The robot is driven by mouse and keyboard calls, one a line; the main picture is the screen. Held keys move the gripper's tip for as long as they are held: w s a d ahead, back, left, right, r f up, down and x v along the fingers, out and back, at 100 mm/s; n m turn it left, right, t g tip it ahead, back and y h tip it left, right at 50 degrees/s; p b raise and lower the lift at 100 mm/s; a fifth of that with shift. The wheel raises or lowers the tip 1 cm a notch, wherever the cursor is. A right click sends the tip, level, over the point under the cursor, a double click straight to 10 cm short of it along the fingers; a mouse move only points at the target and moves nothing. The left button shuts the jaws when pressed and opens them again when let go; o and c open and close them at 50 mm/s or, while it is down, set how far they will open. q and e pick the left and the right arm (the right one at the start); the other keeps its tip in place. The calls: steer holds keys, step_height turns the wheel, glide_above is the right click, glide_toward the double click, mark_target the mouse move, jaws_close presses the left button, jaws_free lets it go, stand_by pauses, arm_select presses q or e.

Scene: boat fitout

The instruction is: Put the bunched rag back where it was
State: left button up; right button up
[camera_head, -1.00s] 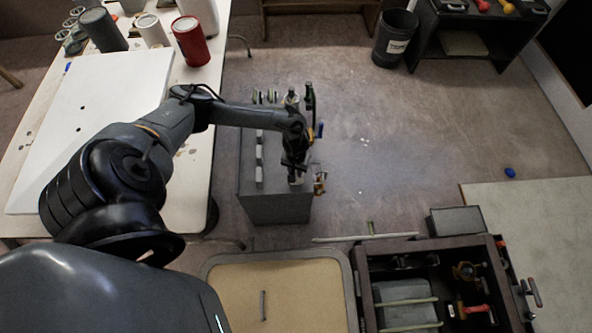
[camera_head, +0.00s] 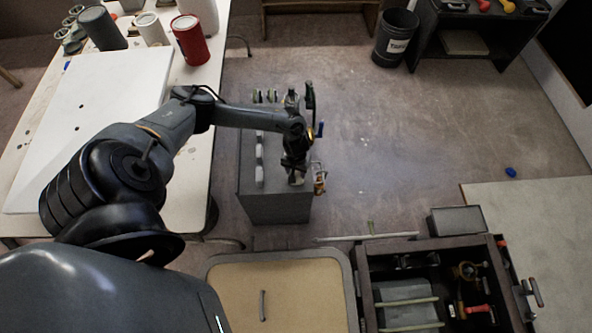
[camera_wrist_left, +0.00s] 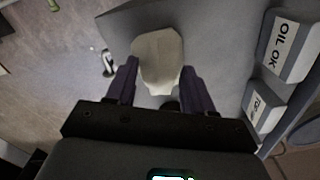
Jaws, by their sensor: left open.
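My left gripper (camera_head: 296,166) is over the right part of the top of a grey cabinet (camera_head: 272,208). In the left wrist view the gripper (camera_wrist_left: 160,82) is open, with a dark finger on each side. A pale cream, rounded thing (camera_wrist_left: 157,52), which looks like the bunched rag, lies between and just beyond the fingertips. My right gripper is not in view.
Labelled pale blocks, one reading "OIL OK" (camera_wrist_left: 288,48), line one side of the cabinet top. Small items hang at its right edge (camera_head: 320,178). A dark open toolbox (camera_head: 362,290) stands in front. Open floor (camera_head: 400,130) lies to the right.

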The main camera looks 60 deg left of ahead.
arm_select(q)
step_height(320, 180, up, 12)
steer(key=p, duration=0.5)
steer(key=shift+r+p, duration=0.15)
steer(key=shift+p, duration=0.2)
